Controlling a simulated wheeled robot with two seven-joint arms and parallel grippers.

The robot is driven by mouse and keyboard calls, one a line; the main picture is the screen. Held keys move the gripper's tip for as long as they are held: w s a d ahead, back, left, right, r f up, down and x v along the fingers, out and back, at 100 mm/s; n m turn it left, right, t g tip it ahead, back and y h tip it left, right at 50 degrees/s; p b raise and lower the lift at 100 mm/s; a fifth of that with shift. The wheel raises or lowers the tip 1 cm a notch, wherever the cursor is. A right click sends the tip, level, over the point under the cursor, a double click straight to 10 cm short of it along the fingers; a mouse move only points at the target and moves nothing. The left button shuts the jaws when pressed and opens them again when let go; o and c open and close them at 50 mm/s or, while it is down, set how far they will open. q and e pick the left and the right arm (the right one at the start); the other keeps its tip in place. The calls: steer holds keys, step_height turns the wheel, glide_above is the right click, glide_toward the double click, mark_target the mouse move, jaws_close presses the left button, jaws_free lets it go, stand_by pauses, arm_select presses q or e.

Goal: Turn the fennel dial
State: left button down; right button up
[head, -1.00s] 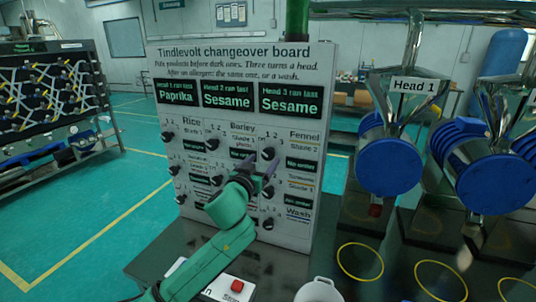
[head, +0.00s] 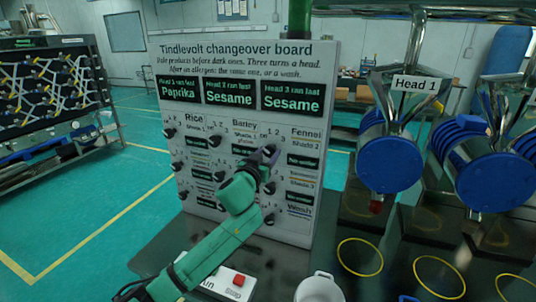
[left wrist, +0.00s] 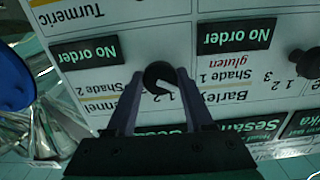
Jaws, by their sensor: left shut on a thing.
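The changeover board (head: 240,50) stands upright with rows of black dials beside product labels. The fennel dial (head: 270,149) is in the top row, just left of the word Fennel. In the left wrist view, which shows the board upside down, this round black dial (left wrist: 157,76) has a pale mark pointing to the lower right, towards the printed numbers. My left gripper (head: 268,156) is at that dial. Its two dark fingers (left wrist: 158,88) lie on either side of the dial and are shut on it. The fingertips partly cover it in the head view. My right gripper is not in view.
A white panel with a red button (head: 238,281) lies below my left arm. A white pot (head: 319,288) stands at the bottom. Blue-ended machine heads (head: 390,165) stand to the right, above yellow rings. Other dials (head: 270,188) sit close below the gripper.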

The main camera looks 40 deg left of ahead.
arm_select(q)
steer(key=m+p, duration=0.1)
steer(key=m, duration=0.4)
steer(key=shift+m, duration=0.4)
steer(key=m+p, duration=0.1)
steer(key=m, duration=0.5)
steer(key=shift+p, duration=0.4)
steer(key=m+p, duration=0.1)
steer(key=m, duration=0.5)
steer(key=shift+m, duration=0.3)
steer(key=m+p, duration=0.1)
steer(key=m, duration=0.4)
steer(key=shift+f, duration=0.15)
steer(key=shift+m+p, duration=0.3)
steer(key=shift+c, duration=1.5)
jaws_free()
